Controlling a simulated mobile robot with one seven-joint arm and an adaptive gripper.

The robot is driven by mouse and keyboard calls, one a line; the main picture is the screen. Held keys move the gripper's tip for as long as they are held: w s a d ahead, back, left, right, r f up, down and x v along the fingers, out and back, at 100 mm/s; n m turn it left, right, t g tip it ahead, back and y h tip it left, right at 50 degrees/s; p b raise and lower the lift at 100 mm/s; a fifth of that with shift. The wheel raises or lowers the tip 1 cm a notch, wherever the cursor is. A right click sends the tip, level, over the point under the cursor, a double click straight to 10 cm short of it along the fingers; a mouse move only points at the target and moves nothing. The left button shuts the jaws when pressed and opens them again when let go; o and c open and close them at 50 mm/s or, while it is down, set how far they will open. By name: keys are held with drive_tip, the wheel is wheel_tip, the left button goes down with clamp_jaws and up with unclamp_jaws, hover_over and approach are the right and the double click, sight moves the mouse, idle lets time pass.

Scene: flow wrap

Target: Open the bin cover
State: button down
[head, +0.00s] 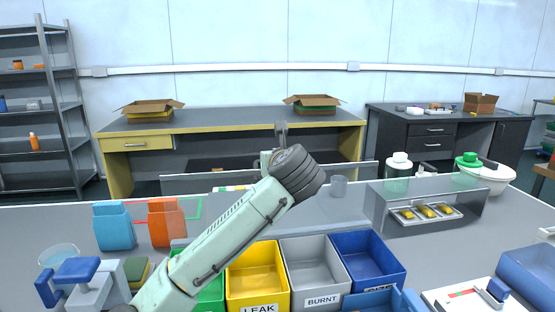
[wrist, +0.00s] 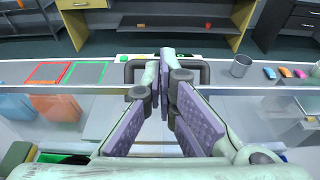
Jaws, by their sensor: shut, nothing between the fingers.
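The bin cover looks like a clear panel with a grey rim (wrist: 262,89) in the wrist view. A dark loop handle (wrist: 205,75) shows at its middle. My gripper (wrist: 160,65) is shut and empty, with its fingertips overlapping the handle in the picture; I cannot tell whether they touch it. In the head view a grey-edged panel (head: 190,177) stands behind the bins, and my arm hides most of my gripper. The yellow LEAK bin (head: 256,270), grey BURNT bin (head: 315,265) and blue bin (head: 368,258) stand in front; a green bin (head: 212,293) is partly hidden by my arm.
A blue pouch (head: 114,226) and an orange pouch (head: 166,222) stand left of my arm. A clear-topped case with a tray of yellow items (head: 426,211) stands right, bearing bottles. A blue-and-grey device (head: 85,280) is front left.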

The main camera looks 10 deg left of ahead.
drive_tip(key=shift+w+a+g, duration=0.2)
drive_tip(key=shift+w+g, duration=0.05)
drive_tip(key=shift+w, duration=0.35)
drive_tip(key=shift+w+a+g, duration=0.2)
drive_tip(key=shift+w+g, duration=0.05)
drive_tip(key=shift+w, duration=0.35)
